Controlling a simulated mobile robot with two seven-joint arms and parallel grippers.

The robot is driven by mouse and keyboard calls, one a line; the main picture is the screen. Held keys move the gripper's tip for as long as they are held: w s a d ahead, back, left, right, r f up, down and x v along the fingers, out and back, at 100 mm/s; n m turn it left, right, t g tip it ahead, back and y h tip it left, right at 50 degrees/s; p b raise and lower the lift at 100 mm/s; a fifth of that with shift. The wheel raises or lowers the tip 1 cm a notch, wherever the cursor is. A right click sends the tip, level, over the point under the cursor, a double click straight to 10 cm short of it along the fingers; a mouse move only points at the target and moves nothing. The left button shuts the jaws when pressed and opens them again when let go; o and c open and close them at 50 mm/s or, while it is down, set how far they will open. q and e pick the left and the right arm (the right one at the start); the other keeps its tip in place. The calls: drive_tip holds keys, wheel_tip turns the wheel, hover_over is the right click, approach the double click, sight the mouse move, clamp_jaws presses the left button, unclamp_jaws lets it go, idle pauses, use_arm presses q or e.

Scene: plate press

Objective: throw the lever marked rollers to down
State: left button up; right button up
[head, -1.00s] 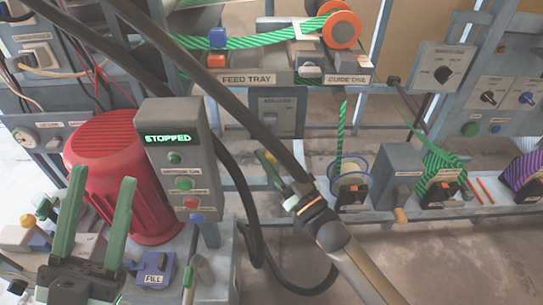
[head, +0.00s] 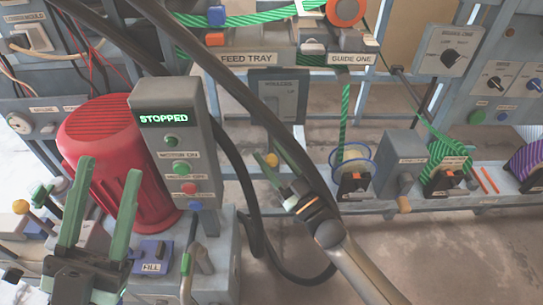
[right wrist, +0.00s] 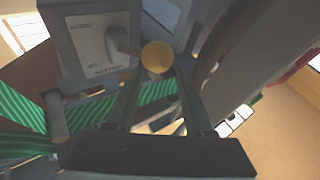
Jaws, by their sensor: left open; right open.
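A grey panel (head: 279,98) below the feed tray carries a small label that seems to read rollers. The lever's shaft is hidden by those fingers. In the right wrist view the yellow knob (right wrist: 157,57) lies near the fingertips of my right gripper (right wrist: 158,85), between them as seen from there. The fingers are apart, and I cannot tell whether they touch the knob. My left gripper (head: 108,172) is open and empty at the lower left.
A red motor (head: 105,150) and a control box (head: 174,150) reading STOPPED stand on the left. Black cables hang beside the box. A spool (head: 351,163) and a grey box (head: 399,160) sit right of my right gripper. Green striped webs run overhead and downward.

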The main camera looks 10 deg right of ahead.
drive_tip(key=shift+o, duration=0.9)
drive_tip(key=p+v, duration=0.2)
drive_tip(key=v, duration=1)
drive_tip(key=shift+s+d+p, duration=0.15)
drive_tip(key=shift+s+p, duration=0.05)
drive_tip(key=shift+p, duration=0.15)
